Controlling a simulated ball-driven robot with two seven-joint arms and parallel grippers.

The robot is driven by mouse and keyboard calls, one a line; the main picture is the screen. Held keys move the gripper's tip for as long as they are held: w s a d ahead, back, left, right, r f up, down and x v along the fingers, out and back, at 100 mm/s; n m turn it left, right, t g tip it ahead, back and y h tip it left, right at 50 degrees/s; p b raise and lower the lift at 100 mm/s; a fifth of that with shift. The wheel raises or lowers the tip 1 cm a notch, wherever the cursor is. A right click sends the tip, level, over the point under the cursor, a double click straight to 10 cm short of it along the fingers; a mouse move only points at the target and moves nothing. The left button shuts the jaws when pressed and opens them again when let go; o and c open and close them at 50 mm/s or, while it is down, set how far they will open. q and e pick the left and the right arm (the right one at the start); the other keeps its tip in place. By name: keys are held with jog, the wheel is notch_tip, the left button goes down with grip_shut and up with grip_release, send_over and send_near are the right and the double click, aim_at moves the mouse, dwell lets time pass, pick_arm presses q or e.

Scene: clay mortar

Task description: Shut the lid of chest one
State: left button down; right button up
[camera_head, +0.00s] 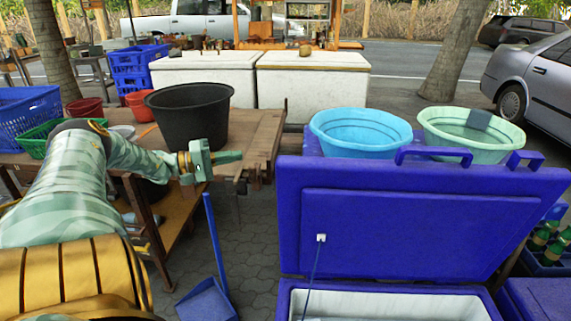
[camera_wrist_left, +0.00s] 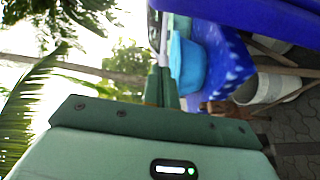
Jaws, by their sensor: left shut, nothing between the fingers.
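The blue chest (camera_head: 390,304) stands at the lower right of the head view, with its pale inside showing. Its blue lid (camera_head: 410,222) stands up and open behind the opening, with handles on its top edge. No label shows which chest is chest one. My left gripper (camera_head: 240,156) is shut and empty, left of the lid and apart from it, near the edge of the wooden table. In the left wrist view its fingers (camera_wrist_left: 163,88) are together, with the blue lid (camera_wrist_left: 255,15) beyond at the top right. My right gripper is not in view.
A wooden table (camera_head: 262,130) holds a black tub (camera_head: 189,112) close to my left gripper. Cyan (camera_head: 360,130) and green (camera_head: 471,133) basins stand behind the lid. A blue dustpan (camera_head: 207,301) is left of the chest. Paved floor (camera_head: 245,240) lies free between table and chest.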

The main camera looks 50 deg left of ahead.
pick_arm(q)
jog(key=w+d+r+b, duration=0.2)
jog(key=w+d+b, duration=0.1)
jog(key=w+d, duration=0.4)
jog(key=shift+w+r+h+b, duration=0.25)
jog(key=shift+w+h+b, duration=0.05)
jog(key=shift+w+b, duration=0.1)
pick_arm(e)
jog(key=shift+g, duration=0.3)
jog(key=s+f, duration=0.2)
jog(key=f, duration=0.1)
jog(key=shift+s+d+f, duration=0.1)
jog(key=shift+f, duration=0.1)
pick_arm(q)
jog(key=shift+d, duration=0.2)
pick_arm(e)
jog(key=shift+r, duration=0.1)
